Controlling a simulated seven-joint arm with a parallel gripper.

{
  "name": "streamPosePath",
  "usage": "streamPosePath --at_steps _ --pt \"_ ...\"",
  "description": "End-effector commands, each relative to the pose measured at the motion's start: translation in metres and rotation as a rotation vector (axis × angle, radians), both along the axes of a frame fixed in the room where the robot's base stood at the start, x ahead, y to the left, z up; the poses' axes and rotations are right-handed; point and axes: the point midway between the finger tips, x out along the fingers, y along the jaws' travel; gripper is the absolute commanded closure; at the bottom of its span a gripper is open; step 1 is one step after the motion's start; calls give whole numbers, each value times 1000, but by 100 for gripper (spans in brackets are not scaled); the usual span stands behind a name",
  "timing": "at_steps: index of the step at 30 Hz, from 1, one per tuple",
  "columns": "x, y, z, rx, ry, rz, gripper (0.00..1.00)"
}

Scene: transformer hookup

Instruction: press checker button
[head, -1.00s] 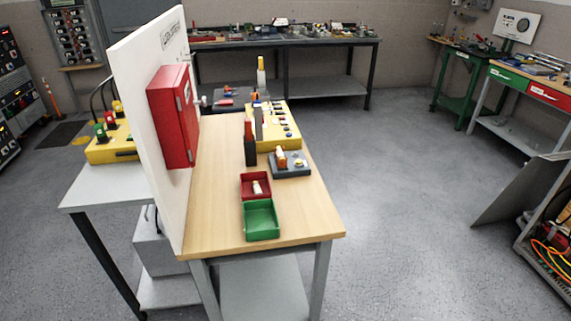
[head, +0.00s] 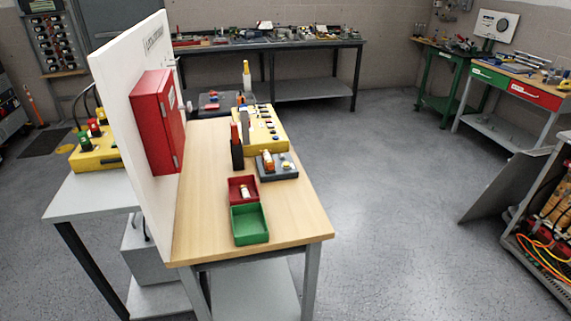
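A small dark grey box (head: 284,176), which looks like the checker, sits on the wooden workbench near its right edge. A round pale yellow button (head: 286,165) shows on the right part of its top. An orange and white cylinder (head: 267,160) sits on the left part of the box. Whether the button is pressed is too small to tell. My gripper is not in view.
The workbench (head: 205,222) also holds a green bin (head: 249,225), a red bin (head: 242,190) with a small pale piece, a dark upright holder (head: 237,155) and a yellow panel (head: 262,141). A white board (head: 128,120) with a red cabinet (head: 155,122) walls the left side.

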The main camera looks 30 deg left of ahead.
Motion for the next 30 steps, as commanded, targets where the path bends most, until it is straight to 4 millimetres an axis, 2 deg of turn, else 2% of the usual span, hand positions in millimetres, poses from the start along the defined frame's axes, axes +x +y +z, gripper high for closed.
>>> streamPosePath --at_steps 2,17,30 --pt "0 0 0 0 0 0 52" --pt "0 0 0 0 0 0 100" --pt "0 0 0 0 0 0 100"
